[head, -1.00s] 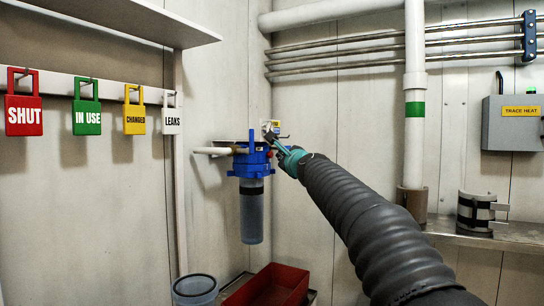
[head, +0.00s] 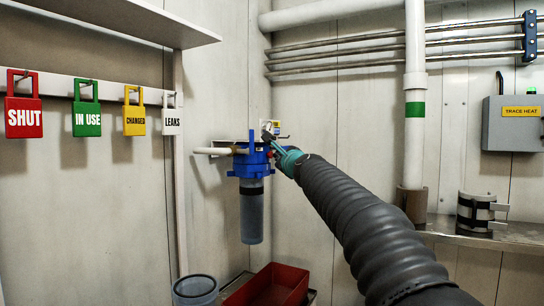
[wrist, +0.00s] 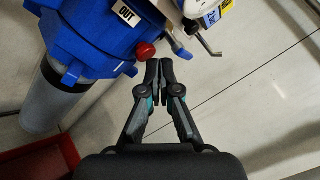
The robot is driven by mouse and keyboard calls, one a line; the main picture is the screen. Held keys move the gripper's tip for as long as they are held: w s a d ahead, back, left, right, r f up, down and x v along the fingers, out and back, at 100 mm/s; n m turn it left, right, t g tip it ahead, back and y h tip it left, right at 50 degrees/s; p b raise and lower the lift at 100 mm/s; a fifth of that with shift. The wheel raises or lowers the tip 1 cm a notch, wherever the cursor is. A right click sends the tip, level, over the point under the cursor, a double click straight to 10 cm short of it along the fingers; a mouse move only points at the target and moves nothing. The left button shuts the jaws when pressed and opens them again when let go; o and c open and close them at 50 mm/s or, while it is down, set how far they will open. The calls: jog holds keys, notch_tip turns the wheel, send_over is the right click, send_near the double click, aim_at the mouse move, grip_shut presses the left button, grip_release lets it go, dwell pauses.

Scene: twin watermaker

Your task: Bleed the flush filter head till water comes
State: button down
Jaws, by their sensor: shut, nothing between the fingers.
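The flush filter has a blue head (head: 249,160) on the wall and a translucent grey bowl (head: 251,211) hanging below it. No water shows.
A red tray (head: 268,287) and a grey bucket (head: 195,290) stand below the filter. A metal hook-like rod (wrist: 208,42) lies near my fingertips. Coloured tags, including a red SHUT tag (head: 24,115), hang at left. A white pipe (head: 415,140) stands right of my arm.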

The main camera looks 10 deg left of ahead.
jog(key=shift+w+a, duration=0.15)
jog(key=shift+a, duration=0.25)
dwell(1.3)
jog(key=shift+d, duration=0.1)
jog(key=shift+s+d+b, duration=0.3)
jog(key=shift+d+b, duration=0.25)
jog(key=shift+d, duration=0.15)
jog(key=shift+d, duration=0.15)
jog(key=shift+s+d+b, duration=0.3)
jog(key=shift+d+b, duration=0.2)
jog(key=shift+d, duration=0.25)
jog(key=shift+s+d+b, duration=0.25)
jog(key=shift+d+b, duration=0.2)
jog(key=shift+d, duration=0.3)
jog(key=shift+s+d+b, duration=0.3)
jog(key=shift+d+b, duration=0.2)
jog(key=shift+d, duration=0.25)
